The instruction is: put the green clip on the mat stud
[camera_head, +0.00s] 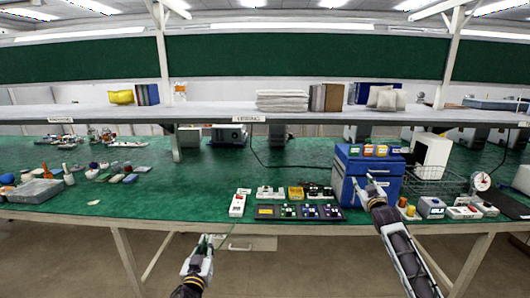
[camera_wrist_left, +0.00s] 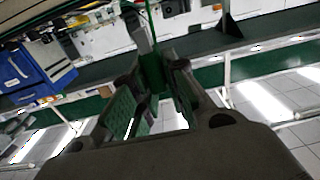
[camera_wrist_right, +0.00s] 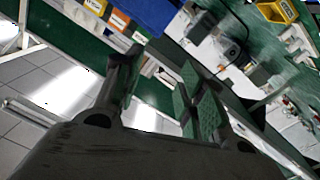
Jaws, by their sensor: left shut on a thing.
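My left gripper (camera_head: 207,243) is shut on the green clip, in front of the table's front edge. In the left wrist view the green clip (camera_wrist_left: 154,72) shows between the fingers (camera_wrist_left: 155,85), with a thin green cord running upward from it. In the head view it is too small to make out clearly. My right gripper (camera_head: 371,184) is in front of the blue box; in the right wrist view its fingers (camera_wrist_right: 160,80) are apart with nothing between them. The green mat (camera_head: 150,195) covers the table. I cannot make out its stud.
A white unit with a red part (camera_head: 237,205) stands near the front edge, beside a row of dark modules (camera_head: 309,212). A blue box (camera_head: 352,190) stands right of them. Bottles and small parts are at the far left. The mat's left-middle front is clear.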

